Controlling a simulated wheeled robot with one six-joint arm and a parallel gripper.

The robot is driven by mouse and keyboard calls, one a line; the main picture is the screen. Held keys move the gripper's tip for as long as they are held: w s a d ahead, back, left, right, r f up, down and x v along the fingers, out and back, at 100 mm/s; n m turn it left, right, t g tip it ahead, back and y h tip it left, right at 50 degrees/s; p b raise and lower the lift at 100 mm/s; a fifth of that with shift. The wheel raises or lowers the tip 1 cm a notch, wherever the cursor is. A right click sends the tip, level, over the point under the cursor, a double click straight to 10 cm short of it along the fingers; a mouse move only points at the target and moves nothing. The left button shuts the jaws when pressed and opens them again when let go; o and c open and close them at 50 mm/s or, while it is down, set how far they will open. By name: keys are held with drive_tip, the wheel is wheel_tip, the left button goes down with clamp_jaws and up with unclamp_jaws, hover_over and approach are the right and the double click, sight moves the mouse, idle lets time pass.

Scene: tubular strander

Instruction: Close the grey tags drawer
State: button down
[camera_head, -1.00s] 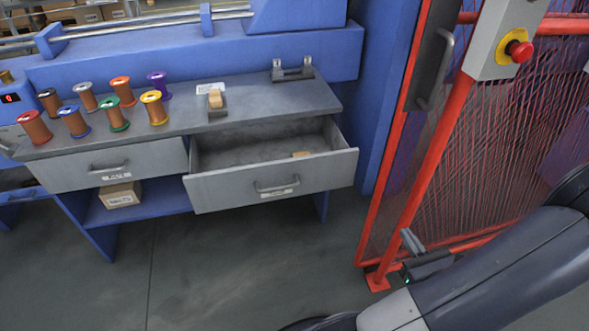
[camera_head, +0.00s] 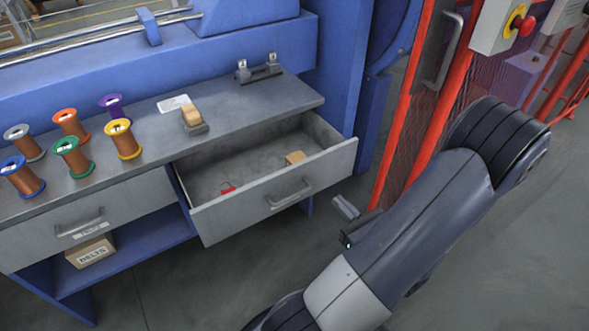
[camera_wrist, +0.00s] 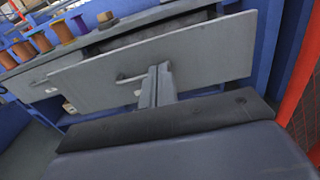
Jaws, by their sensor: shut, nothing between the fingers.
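The grey drawer (camera_head: 265,199) at the right of the bench stands pulled out. Its handle (camera_head: 289,193) is on the front panel, and a tan block (camera_head: 295,158) and a small red item (camera_head: 228,190) lie inside. Its label cannot be read here. My gripper (camera_head: 345,207) is shut and empty, to the right of the drawer front and apart from it in the head view. In the wrist view, my shut fingers (camera_wrist: 157,86) point toward the drawer's front panel (camera_wrist: 205,55), and its handle (camera_wrist: 132,78) shows just left of them.
A second grey drawer (camera_head: 95,222) at the left is shut. Several spools (camera_head: 72,158) and a block on a holder (camera_head: 193,118) stand on the bench top (camera_head: 235,113). A belts box (camera_head: 90,250) sits on the blue shelf. A red mesh fence (camera_head: 405,165) stands at the right.

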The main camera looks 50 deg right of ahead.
sight(304, 164)
drive_tip(key=b+x, duration=0.1)
drive_tip(key=x, duration=1.2)
drive_tip(key=shift+w+d, duration=0.1)
drive_tip(key=shift+w, duration=0.25)
